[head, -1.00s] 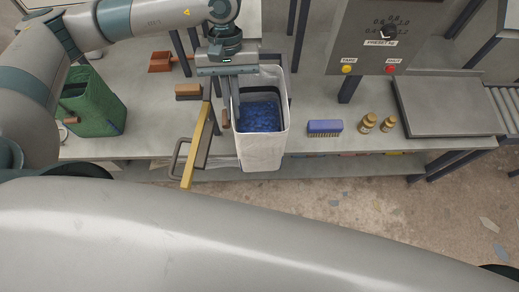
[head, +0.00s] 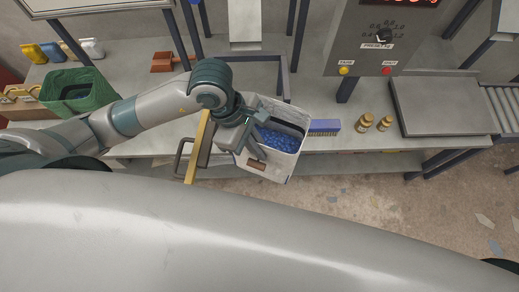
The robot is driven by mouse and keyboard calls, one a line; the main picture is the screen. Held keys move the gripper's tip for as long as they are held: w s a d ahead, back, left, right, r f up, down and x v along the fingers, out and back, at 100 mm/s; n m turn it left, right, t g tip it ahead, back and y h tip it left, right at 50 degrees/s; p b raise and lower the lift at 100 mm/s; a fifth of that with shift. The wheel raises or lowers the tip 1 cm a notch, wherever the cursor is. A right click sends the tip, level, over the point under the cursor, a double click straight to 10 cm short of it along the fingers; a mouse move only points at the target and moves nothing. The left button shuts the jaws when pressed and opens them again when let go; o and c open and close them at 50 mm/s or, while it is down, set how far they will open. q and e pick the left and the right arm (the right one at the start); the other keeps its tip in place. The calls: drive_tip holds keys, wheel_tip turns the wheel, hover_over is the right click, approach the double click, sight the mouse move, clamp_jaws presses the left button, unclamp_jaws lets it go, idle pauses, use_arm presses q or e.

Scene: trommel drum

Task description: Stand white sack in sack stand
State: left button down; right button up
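The white sack (head: 283,168) is open at the top, with blue pieces inside. It is turned and tilted at the table's front edge, its mouth facing up and right. A brown patch or handle (head: 257,166) shows on its near side. My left gripper (head: 257,150) is at the sack's left rim, fingers pointing down along the wall, and appears shut on it; the fingertips are partly hard to make out. Behind the sack, a dark upright frame (head: 285,75) on the table looks like the sack stand; its lower part is hidden. My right gripper is out of view.
A blue brush (head: 324,126) and two small brass weights (head: 366,121) lie right of the sack, before a grey scale plate (head: 441,106). A yellow bar (head: 197,147) with a dark handle is left. A green sack (head: 80,92) stands far left.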

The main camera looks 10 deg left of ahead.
use_arm(q)
drive_tip(key=n, duration=0.1)
drive_tip(key=s+n+t, duration=0.1)
drive_tip(key=shift+s+d+r+n, duration=0.1)
drive_tip(key=shift+d+r+n, duration=0.2)
drive_tip(key=shift+d+r, duration=0.1)
drive_tip(key=shift+s+a+r+n+t+p, duration=0.1)
drive_tip(key=shift+n+t+p, duration=0.15)
drive_tip(key=shift+n, duration=0.3)
drive_tip(key=shift+s+a+r+n+t+p, duration=0.1)
drive_tip(key=shift+n+t, duration=0.15)
drive_tip(key=shift+n, duration=0.3)
drive_tip(key=shift+f, duration=0.2)
drive_tip(key=shift+f, duration=0.1)
